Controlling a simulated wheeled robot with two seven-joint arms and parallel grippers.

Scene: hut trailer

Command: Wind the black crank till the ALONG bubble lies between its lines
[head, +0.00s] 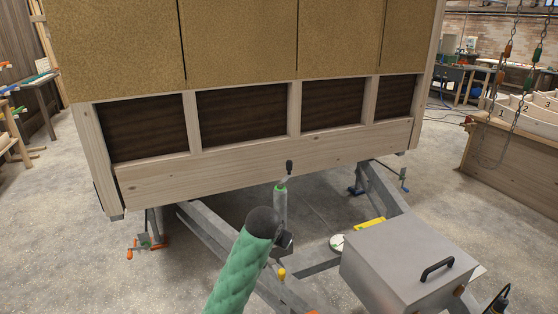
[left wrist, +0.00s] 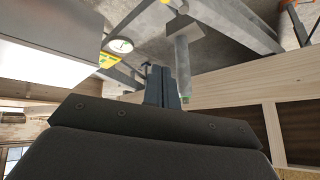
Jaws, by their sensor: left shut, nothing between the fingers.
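The black crank (head: 289,167) stands up from the top of a grey jack post (head: 280,208) with a green collar, in front of the hut's lower beam. The post also shows in the left wrist view (left wrist: 183,67), with the crank not clear there. My left gripper (head: 284,242) is partly hidden by my green-sleeved arm, below the crank and apart from it. Its fingers (left wrist: 164,86) are shut and empty. A yellow level (head: 370,224) and a round white dial (head: 338,243) lie on the trailer frame. The ALONG label and any bubble are too small to read.
A grey metal box (head: 408,262) with a black handle stands right of my arm. Sloping trailer beams (head: 380,187) flank the post. The hut's wooden beam (head: 225,170) is close behind the crank. An orange-handled corner stand (head: 146,243) is at left.

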